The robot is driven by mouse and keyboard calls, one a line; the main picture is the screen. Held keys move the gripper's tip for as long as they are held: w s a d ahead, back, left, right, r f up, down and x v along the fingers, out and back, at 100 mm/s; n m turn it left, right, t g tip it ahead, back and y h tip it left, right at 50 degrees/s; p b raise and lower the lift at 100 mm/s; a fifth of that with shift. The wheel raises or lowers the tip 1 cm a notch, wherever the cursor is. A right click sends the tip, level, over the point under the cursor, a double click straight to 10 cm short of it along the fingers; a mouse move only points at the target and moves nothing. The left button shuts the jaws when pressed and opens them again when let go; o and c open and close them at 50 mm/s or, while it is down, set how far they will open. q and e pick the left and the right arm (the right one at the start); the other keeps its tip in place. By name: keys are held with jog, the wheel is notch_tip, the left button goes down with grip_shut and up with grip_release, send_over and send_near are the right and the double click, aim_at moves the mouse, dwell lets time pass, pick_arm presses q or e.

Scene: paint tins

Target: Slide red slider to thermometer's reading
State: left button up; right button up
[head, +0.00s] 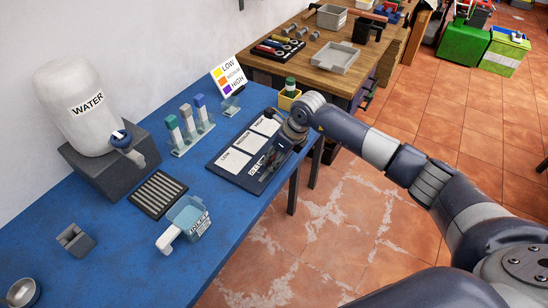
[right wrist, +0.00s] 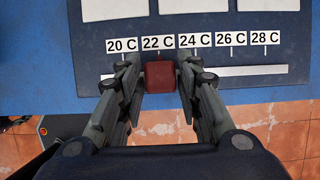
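The red slider (right wrist: 160,76) sits in a pale slot on the dark board, seen in the right wrist view. It lies below the marks, just right of the 22 C label (right wrist: 157,43) and left of the 24 C label (right wrist: 194,41). My right gripper (right wrist: 160,72) has one finger on each side of the slider, close against it. In the head view my right gripper (head: 284,140) is over the board's right end and hides the slider. I cannot make out a thermometer or its reading. My left gripper is not in view.
The dark board (head: 215,166) lies at the blue table's (head: 110,255) right edge.

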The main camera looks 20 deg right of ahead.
jog(key=shift+o, duration=0.3)
jog(key=v, duration=1.2)
jog(key=shift+s+a, duration=0.1)
